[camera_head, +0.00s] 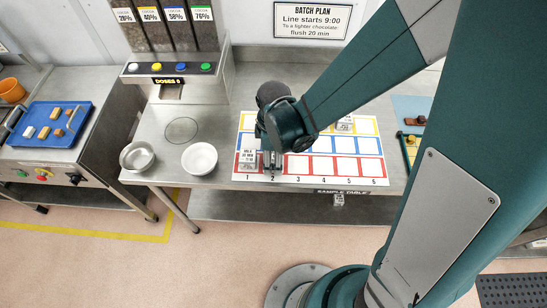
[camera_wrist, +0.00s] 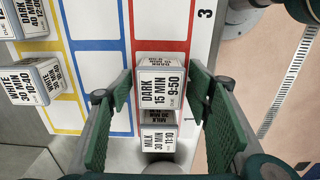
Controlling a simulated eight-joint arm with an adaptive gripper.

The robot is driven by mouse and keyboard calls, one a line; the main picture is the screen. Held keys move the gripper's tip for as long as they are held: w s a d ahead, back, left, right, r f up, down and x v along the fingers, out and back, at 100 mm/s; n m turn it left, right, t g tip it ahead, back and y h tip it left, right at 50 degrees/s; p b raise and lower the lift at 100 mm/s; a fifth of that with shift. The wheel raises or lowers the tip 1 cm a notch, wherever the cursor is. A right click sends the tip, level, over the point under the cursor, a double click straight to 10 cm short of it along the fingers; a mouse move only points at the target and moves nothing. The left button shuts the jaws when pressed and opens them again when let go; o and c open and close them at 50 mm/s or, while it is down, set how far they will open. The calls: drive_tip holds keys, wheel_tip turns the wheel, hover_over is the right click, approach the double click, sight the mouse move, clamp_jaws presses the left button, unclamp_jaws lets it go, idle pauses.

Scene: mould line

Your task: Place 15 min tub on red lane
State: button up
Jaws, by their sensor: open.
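The 15 min tub (camera_wrist: 160,88), a white-labelled cube marked DARK 15 MIN 9:50, stands on the red lane (camera_wrist: 160,24) in the wrist view. My gripper (camera_wrist: 161,80) is open, with one finger on each side of this tub. I cannot tell whether the fingers touch it. In the head view my gripper (camera_head: 272,162) is low over square 2 of the red lane (camera_head: 345,168), and it largely hides the tub there. A MILK 30 MIN tub (camera_wrist: 158,138) stands close beside the 15 min tub; it also shows on red square 1 in the head view (camera_head: 247,159).
A WHITE 30 MIN tub (camera_wrist: 38,82) stands near the yellow lane. Another tub (camera_head: 344,123) stands farther right on the mat. Red squares 3 to 6 look clear. A white bowl (camera_head: 199,159) and a metal bowl (camera_head: 137,157) stand left of the mat.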

sight(273, 156)
drive_tip(key=shift+r, duration=0.15)
wheel_tip(273, 156, up, 12)
drive_tip(key=p, duration=0.1)
idle(1.0)
drive_tip(key=shift+d+r, duration=0.1)
idle(0.7)
drive_tip(key=s+d+r+m+t, duration=0.2)
drive_tip(key=d+r+m, duration=0.6)
drive_tip(key=d, duration=0.4)
drive_tip(key=s+d+r+m+t, duration=0.3)
drive_tip(key=d+r+m+t, duration=0.2)
drive_tip(key=d+r+m, duration=0.3)
drive_tip(key=d+m, duration=0.2)
drive_tip(key=d, duration=0.2)
drive_tip(key=shift+r, duration=0.3)
